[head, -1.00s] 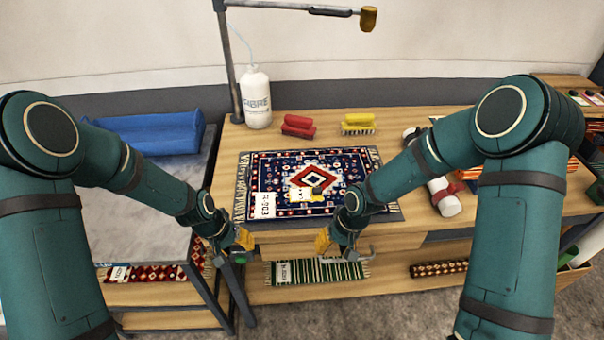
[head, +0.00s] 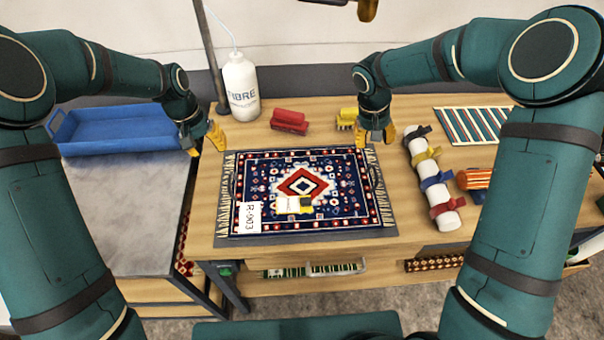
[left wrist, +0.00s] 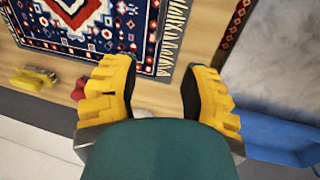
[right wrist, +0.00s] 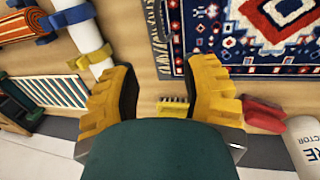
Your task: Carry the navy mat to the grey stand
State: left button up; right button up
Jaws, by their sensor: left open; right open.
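The navy mat (head: 270,178), patterned with red and white and fringed at both short ends, lies flat on the wooden bench (head: 300,100). It carries a white label reading R-903 and a small yellow-and-white item. The mat also shows in the left wrist view (left wrist: 90,42) and the right wrist view (right wrist: 240,42). A grey-topped stand (head: 130,215) is left of the bench. My left gripper (head: 203,141) is open and empty above the gap near the mat's back left corner. My right gripper (head: 376,136) is open and empty near its back right corner.
A blue tray (head: 125,132) occupies the stand's back part; its front is bare. A white bottle (head: 241,88), red brush (head: 289,121) and yellow brush (head: 347,118) stand behind the mat. A strapped white roll (head: 437,185) and striped mat (head: 472,125) lie right.

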aim_at(229, 177)
pick_arm(q)
jog(key=d+f, duration=0.1)
jog(key=f, duration=0.8)
jog(key=d+f, duration=0.1)
jog(key=f, duration=0.3)
jog(key=shift+s+d+f, duration=0.2)
jog(key=shift+s+d, duration=0.05)
jog(key=shift+d, duration=0.05)
pick_arm(e)
jog(key=x, duration=1.3)
jog(key=shift+s+f, duration=0.3)
jog(key=shift+f, duration=0.05)
pick_arm(q)
grip_shut()
pick_arm(e)
grip_shut()
